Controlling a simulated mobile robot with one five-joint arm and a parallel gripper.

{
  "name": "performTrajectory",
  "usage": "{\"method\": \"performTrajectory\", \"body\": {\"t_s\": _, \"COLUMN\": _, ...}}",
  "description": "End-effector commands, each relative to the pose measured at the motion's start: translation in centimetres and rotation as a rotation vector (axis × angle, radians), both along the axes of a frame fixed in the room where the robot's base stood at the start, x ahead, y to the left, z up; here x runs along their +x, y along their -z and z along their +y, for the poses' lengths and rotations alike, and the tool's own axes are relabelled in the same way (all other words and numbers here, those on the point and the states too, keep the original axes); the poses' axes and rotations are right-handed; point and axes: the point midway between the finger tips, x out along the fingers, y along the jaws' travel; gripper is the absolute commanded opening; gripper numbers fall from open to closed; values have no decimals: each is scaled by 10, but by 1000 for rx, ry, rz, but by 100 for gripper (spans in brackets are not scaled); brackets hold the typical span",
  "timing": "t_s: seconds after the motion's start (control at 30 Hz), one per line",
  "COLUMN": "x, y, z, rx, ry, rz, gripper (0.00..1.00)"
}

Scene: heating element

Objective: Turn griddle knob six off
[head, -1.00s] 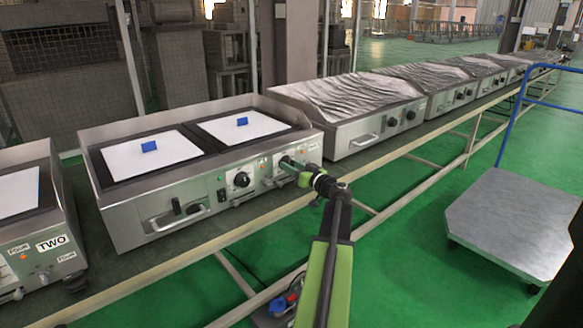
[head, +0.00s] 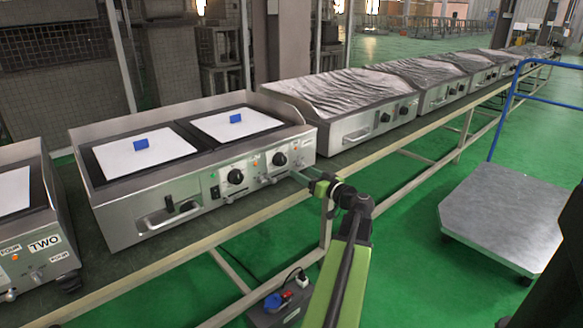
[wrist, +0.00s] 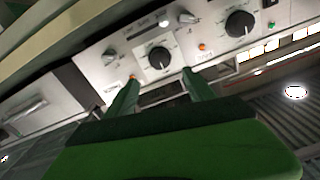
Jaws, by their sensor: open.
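The middle griddle (head: 150,190) has two black round knobs on its front panel, a left knob (head: 235,176) and a right knob (head: 279,159). Their labels are too small to read, so I cannot tell which is six. My gripper (head: 298,177) is in front of the panel, just below and right of the right knob, apart from it. In the wrist view my gripper (wrist: 159,77) has its two green fingers spread and empty. One knob (wrist: 159,58) shows beyond and between the fingertips. Another knob (wrist: 239,23) is to the upper right.
Small levers (wrist: 109,57) and orange lights sit beside the knobs. Covered griddles (head: 350,105) continue along the bench to the right. A flat cart (head: 505,215) with a blue handle stands at right; green floor is clear between.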

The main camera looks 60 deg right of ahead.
Motion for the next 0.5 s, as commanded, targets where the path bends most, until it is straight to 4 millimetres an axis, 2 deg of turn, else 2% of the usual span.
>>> {"method": "performTrajectory", "body": {"t_s": 0.03, "x": -15, "y": 0, "z": 7, "rx": 0, "ry": 3, "rz": 0, "gripper": 63}}
{"method": "performTrajectory", "body": {"t_s": 0.2, "x": -48, "y": 0, "z": 17, "rx": 0, "ry": 2, "rz": 0, "gripper": 63}}
{"method": "performTrajectory", "body": {"t_s": 0.33, "x": -61, "y": 0, "z": 21, "rx": 0, "ry": 1, "rz": 0, "gripper": 63}}
{"method": "performTrajectory", "body": {"t_s": 0.5, "x": -65, "y": 0, "z": 22, "rx": 0, "ry": -1, "rz": 0, "gripper": 63}}
